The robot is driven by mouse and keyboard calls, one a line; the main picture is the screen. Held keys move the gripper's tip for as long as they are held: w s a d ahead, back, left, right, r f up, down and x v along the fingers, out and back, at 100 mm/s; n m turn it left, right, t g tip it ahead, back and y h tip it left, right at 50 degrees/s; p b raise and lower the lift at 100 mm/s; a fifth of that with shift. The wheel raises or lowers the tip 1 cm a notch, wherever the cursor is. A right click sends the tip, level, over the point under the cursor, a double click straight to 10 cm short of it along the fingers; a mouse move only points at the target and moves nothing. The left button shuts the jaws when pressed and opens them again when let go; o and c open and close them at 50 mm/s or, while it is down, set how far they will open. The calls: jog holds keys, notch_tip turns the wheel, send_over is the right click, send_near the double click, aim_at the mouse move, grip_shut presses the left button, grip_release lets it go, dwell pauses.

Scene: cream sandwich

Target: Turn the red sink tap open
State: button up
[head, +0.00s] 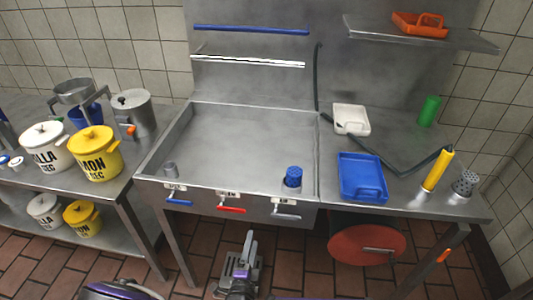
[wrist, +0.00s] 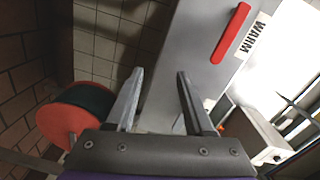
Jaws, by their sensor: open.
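The red sink tap (head: 231,209) is a short bar handle on the front face of the steel sink (head: 150,165), in the middle of three handles. In the wrist view the red tap (wrist: 231,33) is at the upper right, beside a label reading WARM (wrist: 254,36). My gripper (head: 247,240) is below and in front of the sink front in the head view. In the wrist view my gripper (wrist: 160,74) is open, with nothing between its fingers. The red tap lies beyond and to the right of the fingertips, apart from them.
A blue handle (head: 179,202) is left of the red one and a grey handle (head: 287,216) is right. A large red disc-shaped thing (head: 350,245) is under the right counter. A blue tray (head: 363,178) lies on that counter. The floor before the sink shows free room.

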aim_at(238, 212)
jog(key=w+a+r+m, duration=0.1)
jog(key=r, duration=0.1)
jog(key=w+a+r, duration=0.1)
jog(key=a+r, duration=0.1)
jog(key=r, duration=0.1)
jog(key=w+a+r+m, duration=0.1)
jog(key=w+r, duration=0.1)
jog(key=r, duration=0.1)
jog(key=shift+a+m+t, duration=0.2)
jog(key=shift+m+t, duration=0.1)
jog(key=shift+t, duration=0.1)
jog(key=shift+w+a, duration=0.2)
jog(key=shift+w, duration=0.05)
jog(key=shift+w+f, duration=0.2)
jog(key=shift+w, duration=0.1)
jog(key=shift+d+f, duration=0.1)
grip_shut()
